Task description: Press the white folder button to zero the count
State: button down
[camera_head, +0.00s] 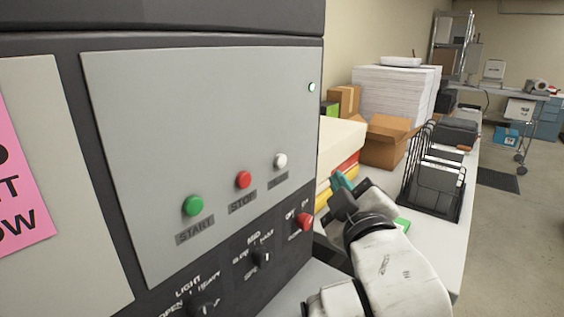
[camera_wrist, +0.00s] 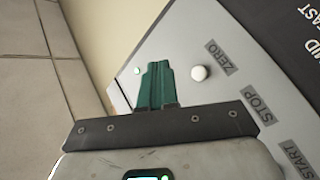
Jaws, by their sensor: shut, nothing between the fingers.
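The white button (camera_head: 280,160) is on the grey control panel (camera_head: 150,120), right of the red STOP button (camera_head: 243,179) and the green START button (camera_head: 193,206). In the wrist view the white button (camera_wrist: 199,73) stands beside a label reading ZERO (camera_wrist: 222,57). My gripper (camera_head: 340,180) has green fingers, shut and empty, right of the panel in the head view. In the wrist view the shut fingertips (camera_wrist: 158,66) appear just left of the white button. I see no contact with it.
Below the buttons are dark knobs (camera_head: 262,257) and a red switch (camera_head: 305,222). A small white light (camera_head: 312,87) is near the panel's upper right. Right of my arm, a table holds a black rack (camera_head: 437,175), an open cardboard box (camera_head: 388,140) and stacked paper (camera_head: 395,95).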

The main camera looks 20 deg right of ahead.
jog(key=w+a+b, duration=0.2)
jog(key=w+a, duration=0.3)
jog(key=w, duration=0.2)
dwell(0.3)
jog(key=shift+a, duration=0.1)
dwell(1.9)
jog(key=shift+w+a, duration=0.15)
jog(key=shift+w, duration=0.15)
jog(key=shift+w+a, duration=0.3)
jog(key=shift+w, duration=0.05)
dwell(1.0)
jog(key=shift+s+d, duration=0.5)
jog(key=shift+s, duration=0.2)
jog(key=shift+s+d+p, duration=0.6)
jog(key=shift+s+d, duration=0.15)
jog(key=shift+s, duration=0.3)
jog(key=shift+s+d+p, duration=0.6)
jog(key=shift+s+d, duration=0.15)
jog(key=shift+s, duration=0.25)
